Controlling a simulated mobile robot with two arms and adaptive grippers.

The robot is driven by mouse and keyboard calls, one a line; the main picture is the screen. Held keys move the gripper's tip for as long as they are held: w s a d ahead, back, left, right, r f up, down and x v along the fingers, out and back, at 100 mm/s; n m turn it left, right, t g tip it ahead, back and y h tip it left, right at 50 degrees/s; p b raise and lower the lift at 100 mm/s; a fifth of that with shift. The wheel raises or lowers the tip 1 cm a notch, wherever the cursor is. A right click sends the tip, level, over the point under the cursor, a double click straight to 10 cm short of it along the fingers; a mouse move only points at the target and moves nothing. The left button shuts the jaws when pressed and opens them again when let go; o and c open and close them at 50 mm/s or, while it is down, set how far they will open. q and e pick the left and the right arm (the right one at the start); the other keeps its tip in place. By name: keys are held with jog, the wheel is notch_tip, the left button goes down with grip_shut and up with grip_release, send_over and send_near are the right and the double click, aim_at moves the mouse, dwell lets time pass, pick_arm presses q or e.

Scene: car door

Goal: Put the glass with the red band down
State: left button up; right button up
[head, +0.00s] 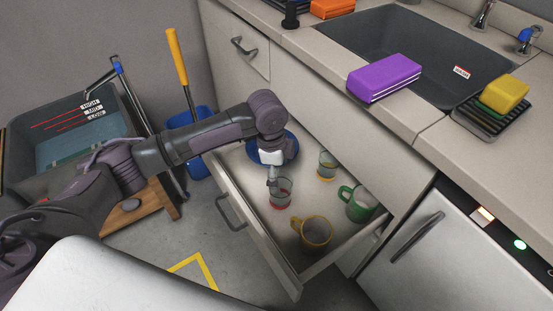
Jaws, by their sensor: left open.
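The glass with the red band (282,196) stands upright in the open drawer, near its front wall. My left gripper (273,182) points down at the glass's rim and is open. The fingers are small here, and I cannot tell whether they touch the glass. The open drawer (243,196) also holds a glass with a yellow band (327,166), a yellow mug (312,234), a green mug (360,207) and a blue round dish (290,147), partly hidden by my left wrist. My right gripper is not in view.
A grey tub (60,125) and a blue bucket (199,125) stand left. Yellow tape (187,264) marks the floor.

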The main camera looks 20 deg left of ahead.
pick_arm(q)
jog(key=r, duration=0.4)
jog(key=shift+a+r+p, duration=0.3)
jog(key=shift+r, duration=0.1)
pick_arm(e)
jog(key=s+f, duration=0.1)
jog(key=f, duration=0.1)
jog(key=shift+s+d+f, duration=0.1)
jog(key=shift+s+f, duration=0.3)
